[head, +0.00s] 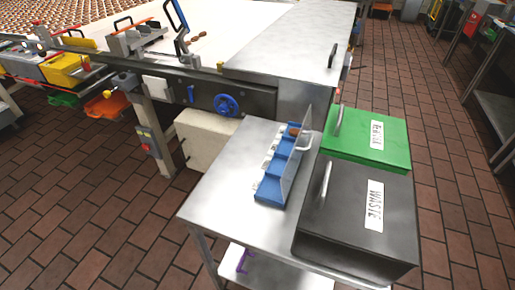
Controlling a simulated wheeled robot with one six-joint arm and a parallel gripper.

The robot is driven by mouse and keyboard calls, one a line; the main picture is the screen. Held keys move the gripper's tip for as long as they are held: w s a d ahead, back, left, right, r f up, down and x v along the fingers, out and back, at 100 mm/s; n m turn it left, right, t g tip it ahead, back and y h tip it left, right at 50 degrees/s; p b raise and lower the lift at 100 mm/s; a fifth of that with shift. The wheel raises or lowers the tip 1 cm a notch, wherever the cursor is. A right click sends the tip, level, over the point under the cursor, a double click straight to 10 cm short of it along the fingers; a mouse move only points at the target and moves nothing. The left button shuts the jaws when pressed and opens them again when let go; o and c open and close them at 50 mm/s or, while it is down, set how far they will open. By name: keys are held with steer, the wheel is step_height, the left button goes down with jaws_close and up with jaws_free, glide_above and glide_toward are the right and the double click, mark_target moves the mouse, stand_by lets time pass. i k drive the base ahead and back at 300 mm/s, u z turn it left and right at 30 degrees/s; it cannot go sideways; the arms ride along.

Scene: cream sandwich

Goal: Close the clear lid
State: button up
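A small blue box (268,192) with several compartments in a row stands on the steel side table. Its clear lid (297,160) stands raised, roughly upright, along the right side of the box. A pale handle (304,147) sticks out to the right near the lid's far end. Something brown lies in the farthest compartment (293,130); the other contents are too small to tell. Small white tabs show along the box's left side. My gripper is not in view.
A green lidded bin (390,150) and a black lidded bin labelled "WASTE" (340,232) stand close to the right of the box. The steel table (215,190) is bare to the left. Behind is a conveyor machine with a blue handwheel (226,105).

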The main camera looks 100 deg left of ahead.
mark_target(307, 127)
steer(key=u, duration=3.1)
steer(key=k, duration=0.5)
steer(key=i, duration=0.5)
